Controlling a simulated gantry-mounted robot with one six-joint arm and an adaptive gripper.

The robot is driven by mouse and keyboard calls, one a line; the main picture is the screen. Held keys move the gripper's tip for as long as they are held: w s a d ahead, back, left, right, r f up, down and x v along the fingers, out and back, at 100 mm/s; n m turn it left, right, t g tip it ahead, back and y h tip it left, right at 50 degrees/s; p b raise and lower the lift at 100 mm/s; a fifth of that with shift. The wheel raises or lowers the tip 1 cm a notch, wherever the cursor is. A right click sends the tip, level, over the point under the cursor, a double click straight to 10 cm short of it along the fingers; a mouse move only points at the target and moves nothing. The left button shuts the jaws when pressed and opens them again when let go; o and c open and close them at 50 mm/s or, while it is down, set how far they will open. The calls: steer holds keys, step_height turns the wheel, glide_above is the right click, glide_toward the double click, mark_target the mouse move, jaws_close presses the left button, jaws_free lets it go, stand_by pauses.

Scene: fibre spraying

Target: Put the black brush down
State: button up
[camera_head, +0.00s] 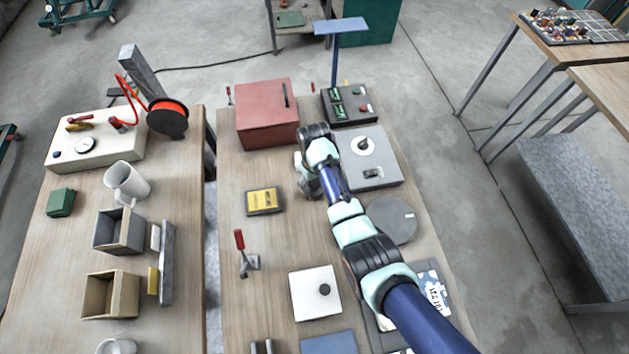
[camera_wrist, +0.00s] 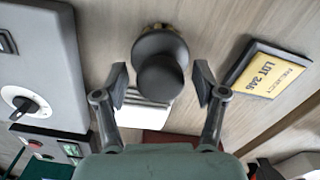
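In the wrist view, a dark object with a rounded knob (camera_wrist: 160,62), which looks like the black brush, stands between my gripper's fingertips (camera_wrist: 161,84). A small gap shows on each side of the knob, so the fingers look open and not touching it. A pale flat piece (camera_wrist: 145,113) shows just below it in the picture. In the head view, my gripper (camera_head: 307,178) is low over the middle table, right of the yellow lot plate (camera_head: 263,201). My arm hides most of the brush there, and I cannot tell its base clearly.
A grey panel with a rotary knob (camera_head: 375,172) is close on the right, and a grey disc (camera_head: 391,221) is below it. A red box (camera_head: 266,127) stands behind. A red-handled clamp (camera_head: 244,255) and a white plate (camera_head: 313,294) are nearer the front. Bare wood shows around the lot plate.

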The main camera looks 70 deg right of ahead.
step_height(320, 180, up, 12)
steer(key=p, duration=0.1)
steer(key=shift+r+p, duration=0.2)
steer(key=shift+p, duration=0.1)
stand_by(0.4)
steer(key=w+a+r+n+t+h, duration=0.15)
steer(key=w+a, duration=0.25)
steer(key=a, duration=0.4)
steer(key=w+a+r+n+t, duration=0.25)
steer(key=w+a, duration=0.25)
steer(key=a, duration=0.3)
steer(key=w+a+r+n+t+h, duration=0.1)
steer(key=w+a+r+t, duration=0.25)
steer(key=a, duration=0.45)
steer(key=s+a+r+n+t+y, duration=0.1)
steer(key=s+a+r+t, duration=0.1)
steer(key=a+r, duration=0.3)
steer(key=s+a+r+n+t+y, duration=0.1)
steer(key=a+r, duration=0.4)
steer(key=a, duration=0.6)
steer(key=shift+s+a+r+n+t, duration=0.2)
steer(key=shift+s+n+t, duration=0.4)
steer(key=shift+t, duration=0.55)
